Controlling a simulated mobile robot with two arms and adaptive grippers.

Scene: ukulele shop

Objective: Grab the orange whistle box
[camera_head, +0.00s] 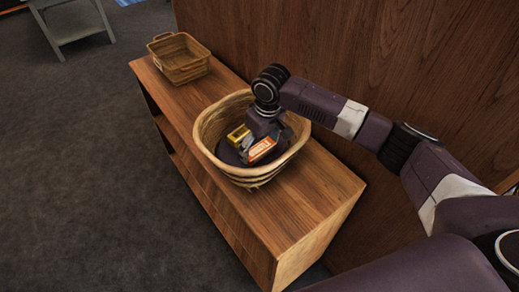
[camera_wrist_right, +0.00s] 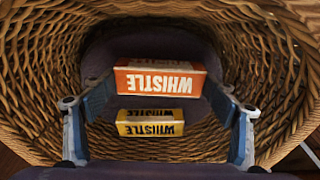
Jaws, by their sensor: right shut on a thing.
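The orange whistle box (camera_head: 262,150) is inside a round wicker basket (camera_head: 211,122) on the wooden cabinet. My right gripper (camera_wrist_right: 160,95) reaches down into the basket and is shut on the orange whistle box, one finger at each end. In the right wrist view the orange whistle box (camera_wrist_right: 160,82) shows its white lettering upside down. A yellow whistle box (camera_wrist_right: 150,123) lies in the basket beside it, outside the grip; it also shows in the head view (camera_head: 237,134). I cannot tell whether the orange box is lifted clear of the basket's bottom. My left gripper is not in view.
The basket's high woven wall surrounds my right gripper. A smaller rectangular wicker basket (camera_head: 181,58) stands at the cabinet's far end. The cabinet top (camera_head: 307,196) is bare at its near end. A wooden wall (camera_head: 345,50) rises behind, and open carpet (camera_head: 80,150) lies left.

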